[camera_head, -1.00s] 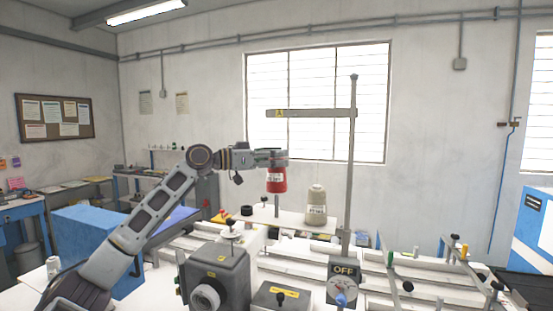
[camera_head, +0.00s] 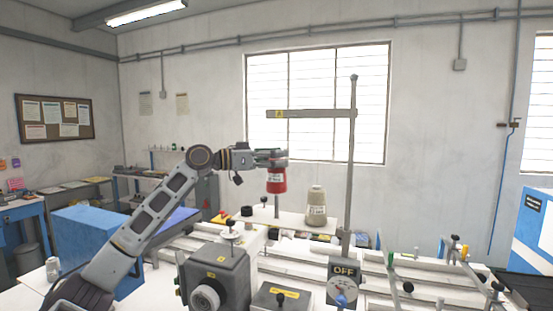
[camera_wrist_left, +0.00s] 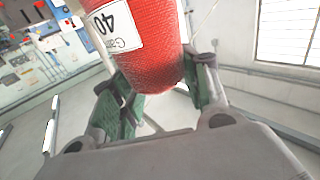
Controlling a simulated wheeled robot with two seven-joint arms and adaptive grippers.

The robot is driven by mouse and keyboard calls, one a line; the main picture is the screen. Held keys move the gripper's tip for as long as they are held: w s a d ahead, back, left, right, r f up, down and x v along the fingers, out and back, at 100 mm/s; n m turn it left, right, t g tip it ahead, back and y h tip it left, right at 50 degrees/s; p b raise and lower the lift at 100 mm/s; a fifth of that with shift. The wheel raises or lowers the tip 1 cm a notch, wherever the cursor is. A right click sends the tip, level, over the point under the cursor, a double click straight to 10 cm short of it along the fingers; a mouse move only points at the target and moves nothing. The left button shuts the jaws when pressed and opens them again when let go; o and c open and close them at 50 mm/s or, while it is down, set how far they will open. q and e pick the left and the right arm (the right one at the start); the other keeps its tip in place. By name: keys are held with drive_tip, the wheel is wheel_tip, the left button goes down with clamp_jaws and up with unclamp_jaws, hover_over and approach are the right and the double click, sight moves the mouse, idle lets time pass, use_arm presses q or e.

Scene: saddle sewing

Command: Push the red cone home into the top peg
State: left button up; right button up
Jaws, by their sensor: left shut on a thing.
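The red cone (camera_head: 276,183), with a white label, hangs upright under my left gripper (camera_head: 272,156) in the head view. In the left wrist view the red cone (camera_wrist_left: 142,40) fills the upper middle, between the green-padded fingers of my left gripper (camera_wrist_left: 160,100), which is shut on it. A thin grey post (camera_head: 277,208) shows right below the cone in the head view. I cannot tell whether it is the top peg, or whether the cone is around it. My right gripper is not in view.
A beige thread cone (camera_head: 316,206) stands just right of the red cone. A tall pole (camera_head: 351,150) with a crossbar (camera_head: 310,113) rises behind and right. A grey machine box (camera_head: 216,275) and a switch box marked OFF (camera_head: 343,285) stand in front.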

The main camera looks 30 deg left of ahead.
sight(276, 174)
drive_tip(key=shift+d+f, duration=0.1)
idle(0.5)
use_arm(q)
drive_tip(key=shift+f+b, duration=1.65)
drive_tip(key=shift+f, duration=0.05)
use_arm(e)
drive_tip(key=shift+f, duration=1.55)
use_arm(q)
drive_tip(key=shift+f, duration=0.15)
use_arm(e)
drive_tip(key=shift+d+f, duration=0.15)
use_arm(q)
drive_tip(key=shift+f+b, duration=0.3)
drive_tip(key=shift+b, duration=0.05)
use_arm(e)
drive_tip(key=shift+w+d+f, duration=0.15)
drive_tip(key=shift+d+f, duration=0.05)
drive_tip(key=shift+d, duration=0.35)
use_arm(q)
drive_tip(key=shift+f+b, duration=0.45)
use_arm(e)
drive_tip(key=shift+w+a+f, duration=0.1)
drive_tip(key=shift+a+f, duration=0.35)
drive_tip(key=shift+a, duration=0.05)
use_arm(q)
drive_tip(key=shift+f, duration=0.1)
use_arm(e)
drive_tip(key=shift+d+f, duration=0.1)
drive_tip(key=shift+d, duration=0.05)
